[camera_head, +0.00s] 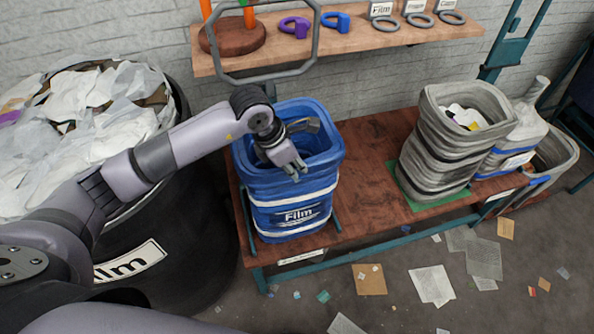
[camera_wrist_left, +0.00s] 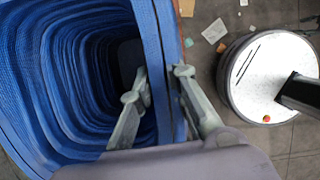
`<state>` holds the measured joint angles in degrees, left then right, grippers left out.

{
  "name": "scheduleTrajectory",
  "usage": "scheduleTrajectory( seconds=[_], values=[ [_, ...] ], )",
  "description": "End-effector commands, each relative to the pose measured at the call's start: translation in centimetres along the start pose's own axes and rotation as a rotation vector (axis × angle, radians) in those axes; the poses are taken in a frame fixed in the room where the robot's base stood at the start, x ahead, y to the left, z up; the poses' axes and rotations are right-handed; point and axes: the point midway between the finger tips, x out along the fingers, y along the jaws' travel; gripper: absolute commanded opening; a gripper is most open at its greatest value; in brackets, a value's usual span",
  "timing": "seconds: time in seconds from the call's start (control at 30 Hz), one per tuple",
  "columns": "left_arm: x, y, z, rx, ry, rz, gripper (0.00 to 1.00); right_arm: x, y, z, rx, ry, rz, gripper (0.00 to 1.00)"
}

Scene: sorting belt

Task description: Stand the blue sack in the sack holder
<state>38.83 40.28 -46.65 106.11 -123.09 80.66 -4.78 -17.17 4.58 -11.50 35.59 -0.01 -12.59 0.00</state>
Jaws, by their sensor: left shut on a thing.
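The blue sack (camera_head: 296,200), labelled "Film", stands roughly upright and open-topped on the left part of the wooden bench. The sack holder is a metal frame with an octagonal ring (camera_head: 316,50) raised above and behind the sack; side posts (camera_head: 335,212) show beside the sack. My left gripper (camera_head: 296,172) is at the sack's front rim, shut on it. In the left wrist view the two fingers (camera_wrist_left: 160,85) lie on either side of the blue sack's rim (camera_wrist_left: 158,50), one inside and one outside. The sack's inside looks empty, but its bottom is dark. My right gripper is out of view.
A grey sack (camera_head: 435,150) stands on a green mat on the bench (camera_head: 370,150). A large black bin (camera_head: 185,235) of pale film is at the left. A shelf (camera_head: 350,42) with coloured clips hangs behind. Paper scraps litter the floor.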

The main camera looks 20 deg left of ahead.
Motion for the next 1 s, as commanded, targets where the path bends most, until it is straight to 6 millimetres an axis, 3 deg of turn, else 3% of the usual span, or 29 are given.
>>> scheduleTrajectory(
  seconds=[0.13, 0.5, 0.53, 0.8, 1.0],
  values=[
    [2.0, -0.1, -0.8, -0.001, 0.002, -0.002, 0.0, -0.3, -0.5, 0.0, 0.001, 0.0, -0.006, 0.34],
    [2.6, 0.0, -1.0, 0.001, -0.001, 0.0, 0.0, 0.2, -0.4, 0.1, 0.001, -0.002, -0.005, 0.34],
    [2.5, 0.0, -1.0, 0.001, 0.0, 0.0, 0.17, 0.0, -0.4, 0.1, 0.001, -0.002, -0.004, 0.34],
    [2.4, 0.0, -1.0, 0.0, 0.001, 0.0, 0.35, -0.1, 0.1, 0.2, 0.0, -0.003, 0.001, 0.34],
    [2.4, 0.0, -1.0, 0.0, 0.001, 0.0, 0.35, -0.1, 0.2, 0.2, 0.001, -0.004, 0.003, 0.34]
  ],
)
